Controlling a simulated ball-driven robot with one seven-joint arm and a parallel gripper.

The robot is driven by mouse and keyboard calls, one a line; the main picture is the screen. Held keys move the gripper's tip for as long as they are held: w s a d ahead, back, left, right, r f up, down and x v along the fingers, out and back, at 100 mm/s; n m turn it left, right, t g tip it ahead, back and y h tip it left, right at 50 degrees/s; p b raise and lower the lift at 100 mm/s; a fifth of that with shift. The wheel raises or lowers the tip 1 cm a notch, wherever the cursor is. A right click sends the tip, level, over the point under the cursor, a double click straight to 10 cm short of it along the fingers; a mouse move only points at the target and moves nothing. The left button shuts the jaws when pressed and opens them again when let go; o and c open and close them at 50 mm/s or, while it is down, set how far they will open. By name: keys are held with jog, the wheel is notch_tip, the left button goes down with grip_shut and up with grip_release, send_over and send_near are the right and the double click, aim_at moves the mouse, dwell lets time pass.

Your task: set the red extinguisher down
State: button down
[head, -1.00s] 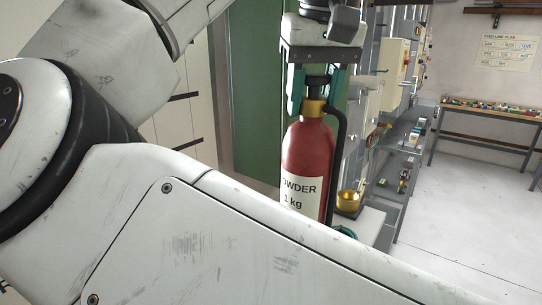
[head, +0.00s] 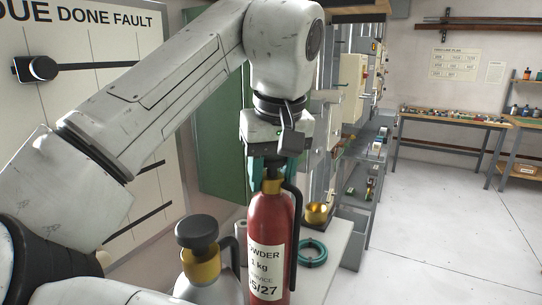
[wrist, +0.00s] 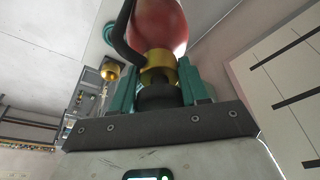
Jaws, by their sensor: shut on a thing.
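The red extinguisher (head: 270,225) hangs upright from my gripper (head: 270,170), with a label reading "OWDER 1 kg", a brass collar and a black hose. The teal fingers are shut around its neck, just above the brass collar. In the wrist view, my gripper (wrist: 158,90) closes on the black top, and the red body (wrist: 158,22) extends away beyond it. The extinguisher's base is cut off by the lower edge of the head view, so I cannot tell whether it touches anything.
A pale cylinder with a black cap and brass collar (head: 200,268) stands close on the left. A white worktop (head: 345,235) behind holds a brass cup (head: 318,214) and a teal coil (head: 313,251). Grey racks stand beyond. Open floor (head: 440,220) lies to the right.

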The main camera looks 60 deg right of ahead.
jog(key=shift+f, duration=0.3)
jog(key=c, duration=0.5)
grip_release()
jog(key=shift+f, duration=0.1)
jog(key=shift+c, duration=0.2)
jog(key=v, duration=1.2)
jog(key=shift+s, duration=0.1)
